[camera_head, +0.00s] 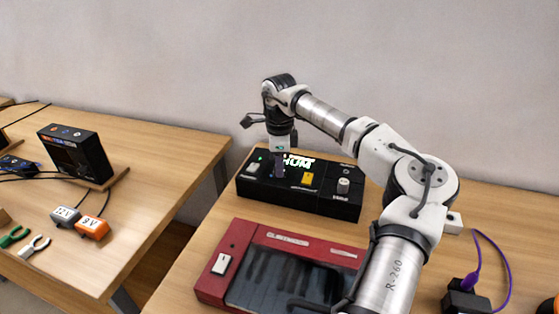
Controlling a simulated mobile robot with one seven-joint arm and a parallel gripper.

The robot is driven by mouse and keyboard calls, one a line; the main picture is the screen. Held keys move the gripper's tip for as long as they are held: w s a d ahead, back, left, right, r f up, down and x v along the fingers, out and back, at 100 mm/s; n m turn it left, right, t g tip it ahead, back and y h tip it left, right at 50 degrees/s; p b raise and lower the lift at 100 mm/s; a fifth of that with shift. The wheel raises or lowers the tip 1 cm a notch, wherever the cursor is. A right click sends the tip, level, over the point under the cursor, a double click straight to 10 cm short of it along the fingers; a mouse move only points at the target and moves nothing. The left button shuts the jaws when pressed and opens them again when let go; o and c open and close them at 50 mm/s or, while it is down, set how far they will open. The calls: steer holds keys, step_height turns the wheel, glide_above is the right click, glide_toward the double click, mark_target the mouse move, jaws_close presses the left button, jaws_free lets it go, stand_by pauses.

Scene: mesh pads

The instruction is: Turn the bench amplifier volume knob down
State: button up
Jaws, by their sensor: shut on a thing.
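The bench amplifier appears to be the long black box (330,205) at the back of the near table. Its top carries a bright display reading "HUM", a yellow part (307,178) and a silver knob (343,186) on the right.
A red device with a dark panel (237,240) lies in front of the black box. A purple cable (508,265) runs to a small black block at right. Another table at left holds a black instrument (75,155), two labelled blocks and pliers. A gap separates the tables.

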steer(key=n+p, duration=0.1)
steer(key=n, duration=0.5)
steer(key=shift+w+r+n, duration=0.1)
steer(key=shift+n, duration=0.2)
steer(key=n+p, duration=0.1)
steer(key=n, duration=0.4)
steer(key=shift+n, duration=0.4)
steer(key=o, duration=1)
step_height(320, 180, up, 14)
steer(key=b, duration=0.1)
